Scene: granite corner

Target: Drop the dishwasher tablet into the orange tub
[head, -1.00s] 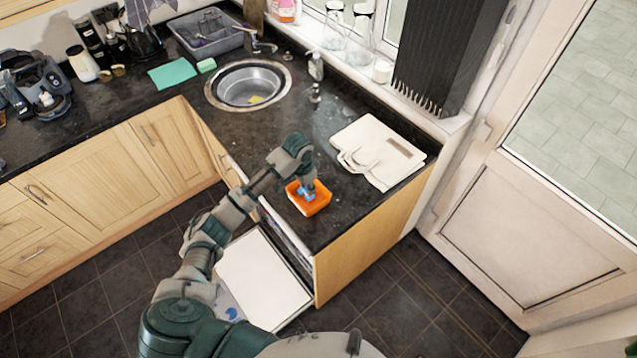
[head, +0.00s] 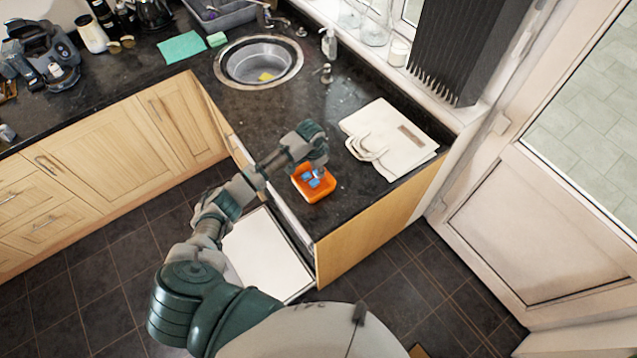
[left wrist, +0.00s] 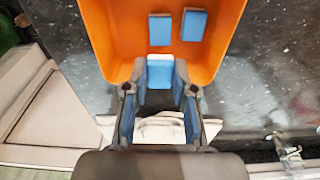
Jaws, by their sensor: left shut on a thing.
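The orange tub (head: 325,193) stands on the dark granite worktop near its front edge. In the left wrist view the tub (left wrist: 112,45) shows two blue tablets (left wrist: 160,29) (left wrist: 194,25) lying inside. My left gripper (head: 318,172) is at the tub's far right side in the head view. Its fingers (left wrist: 160,78) are shut on a blue-and-white dishwasher tablet (left wrist: 160,70), which overlaps the tub's edge in the wrist view. I cannot tell how high the tablet is above the tub. My right gripper is not in view.
A cream folded bag (head: 392,141) lies on the worktop right of the tub. A round sink (head: 258,62) is behind. An open dishwasher door (head: 262,252) lies below the worktop edge. Granite between sink and tub is clear.

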